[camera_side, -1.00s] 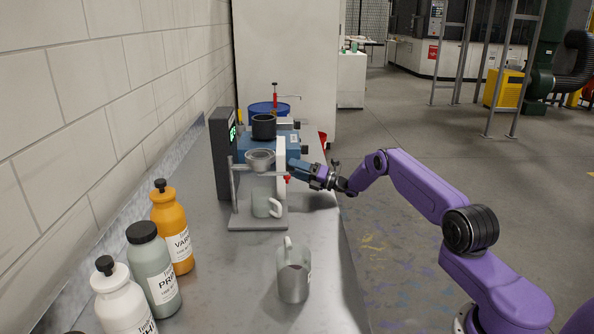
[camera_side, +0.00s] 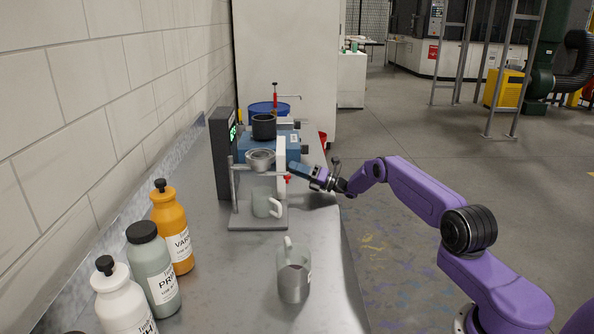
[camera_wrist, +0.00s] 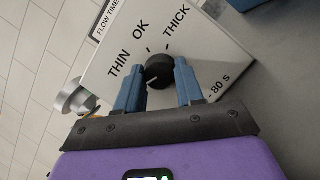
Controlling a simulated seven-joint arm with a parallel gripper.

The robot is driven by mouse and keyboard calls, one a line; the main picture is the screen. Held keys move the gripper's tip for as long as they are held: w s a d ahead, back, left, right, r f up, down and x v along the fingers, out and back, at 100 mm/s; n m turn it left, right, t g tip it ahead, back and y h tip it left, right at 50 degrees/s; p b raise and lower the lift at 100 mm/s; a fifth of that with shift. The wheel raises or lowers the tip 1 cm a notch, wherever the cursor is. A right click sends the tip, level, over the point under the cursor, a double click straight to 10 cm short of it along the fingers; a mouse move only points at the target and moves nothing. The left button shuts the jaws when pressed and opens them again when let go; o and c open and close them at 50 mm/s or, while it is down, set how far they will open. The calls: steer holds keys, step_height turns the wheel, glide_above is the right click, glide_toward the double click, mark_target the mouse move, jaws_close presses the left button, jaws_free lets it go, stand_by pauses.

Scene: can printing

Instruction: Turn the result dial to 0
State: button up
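The result dial (camera_wrist: 158,72) is a round black knob on a white panel (camera_wrist: 100,72) with the words THIN, OK and THICK around it. In the side view the panel (camera_side: 281,165) is seen edge-on, and the dial's face cannot be made out. My gripper (camera_wrist: 158,76) has its two blue fingers on either side of the knob. The fingertips come right up to the knob's edges, but whether they press on it is unclear. In the side view my gripper (camera_side: 291,169) reaches the panel from the right. The dial's exact pointing is hard to read.
A cup stand (camera_side: 258,224) with a small metal cup (camera_side: 260,160) stands left of the panel, and a grey mug (camera_side: 266,205) is on its base. Another mug (camera_side: 293,275) stands nearer on the bench. Several bottles (camera_side: 152,262) line the wall. The bench's right side is clear.

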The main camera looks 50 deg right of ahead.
steer(key=o, duration=0.4)
steer(key=shift+o, duration=0.2)
steer(key=r, duration=0.4)
steer(key=shift+s+r, duration=0.2)
steer(key=shift+s, duration=0.15)
steer(key=shift+o, duration=1.1)
steer(key=shift+s+r, duration=0.2)
steer(key=shift+r, duration=0.1)
steer(key=s+r, duration=0.1)
steer(key=s+a+r, duration=0.1)
steer(key=r, duration=0.1)
steer(key=s+r, duration=0.1)
steer(key=s, duration=0.1)
steer(key=shift+a+r, duration=0.25)
steer(key=shift+a, duration=0.05)
steer(key=shift+c, duration=1.2)
steer(key=s+a+r, duration=0.2)
steer(key=s+r, duration=0.1)
steer(key=s, duration=0.5)
steer(key=shift+s+a+r, duration=0.15)
steer(key=shift+a+r, duration=0.1)
steer(key=shift+a, duration=0.15)
